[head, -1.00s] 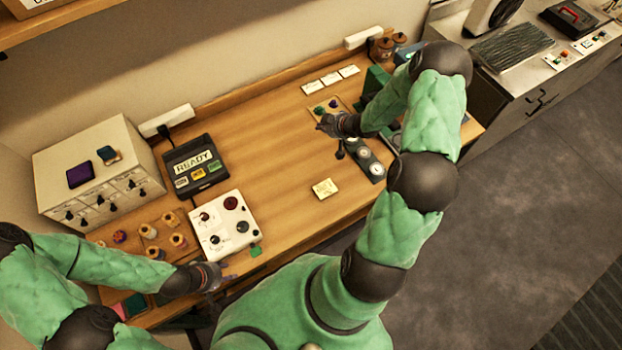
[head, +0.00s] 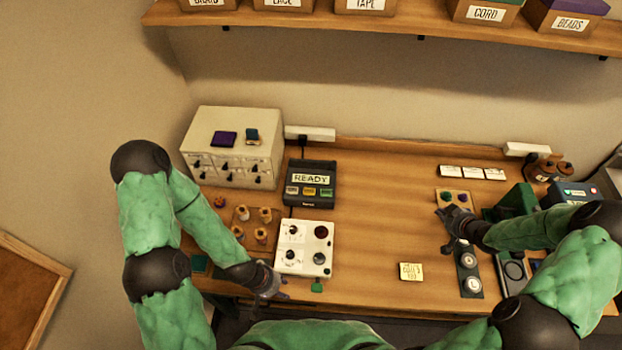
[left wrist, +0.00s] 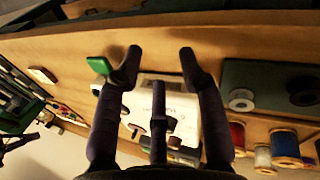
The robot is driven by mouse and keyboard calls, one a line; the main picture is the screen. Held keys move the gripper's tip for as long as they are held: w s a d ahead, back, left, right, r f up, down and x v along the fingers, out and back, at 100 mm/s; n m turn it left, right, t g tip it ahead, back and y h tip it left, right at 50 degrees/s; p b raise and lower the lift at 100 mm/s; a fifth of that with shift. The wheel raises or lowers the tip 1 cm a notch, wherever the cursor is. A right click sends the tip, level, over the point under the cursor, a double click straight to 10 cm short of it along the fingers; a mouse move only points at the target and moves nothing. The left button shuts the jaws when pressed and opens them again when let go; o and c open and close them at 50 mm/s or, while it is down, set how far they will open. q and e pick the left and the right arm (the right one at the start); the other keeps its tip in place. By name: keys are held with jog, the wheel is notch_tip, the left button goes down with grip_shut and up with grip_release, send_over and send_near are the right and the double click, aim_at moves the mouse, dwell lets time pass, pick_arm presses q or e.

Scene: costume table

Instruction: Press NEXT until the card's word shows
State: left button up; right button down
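A dark device (head: 327,197) stands at the back left of the table. Its lit screen (head: 311,180) reads READY, above a row of a pale, a yellow and a green button (head: 326,193); their labels are too small to read. A small yellow card (head: 411,271) with handwriting I cannot make out lies at the front middle. My left gripper (head: 277,283) is at the table's front edge, beside the white knob panel (head: 304,262). In the left wrist view its fingers (left wrist: 160,55) are apart and empty. My right gripper (head: 446,228) is open, near a small knob board.
A beige drawer cabinet (head: 235,150) stands left of the device. Thread spools (head: 262,235) are in front of it. Three white cards (head: 473,173) lie at the back right. Dials (head: 469,272) lie below my right gripper. The middle of the table is clear.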

pick_arm(q)
grip_shut()
dwell(1.2)
